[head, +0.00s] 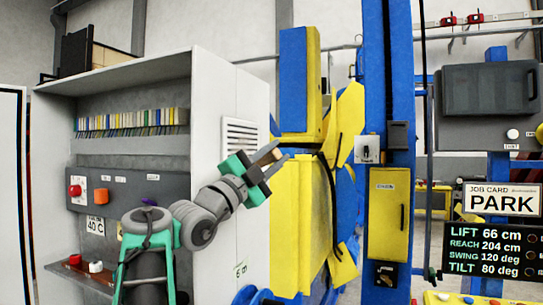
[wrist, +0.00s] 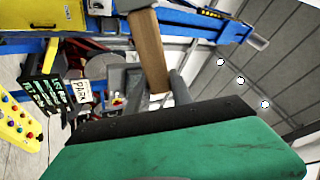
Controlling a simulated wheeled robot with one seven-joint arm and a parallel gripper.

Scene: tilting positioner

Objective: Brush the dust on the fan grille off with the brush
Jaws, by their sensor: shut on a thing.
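The fan grille (head: 240,138) is a white louvred panel on the side of the grey cabinet. I cannot make out dust on it at this size. My gripper (head: 274,160), with a green body and grey fingers, is raised just right of the grille and in front of the yellow and blue machine. It also shows in the wrist view (wrist: 156,88), shut on the brush's wooden handle (wrist: 150,52). The brush's far end runs out of the top of the wrist view, and its bristles are not clear. The gripper appears apart from the grille.
The yellow and blue positioner (head: 300,215) stands close on the right. A blue column (head: 387,60) and a PARK sign (head: 502,199) are farther right.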

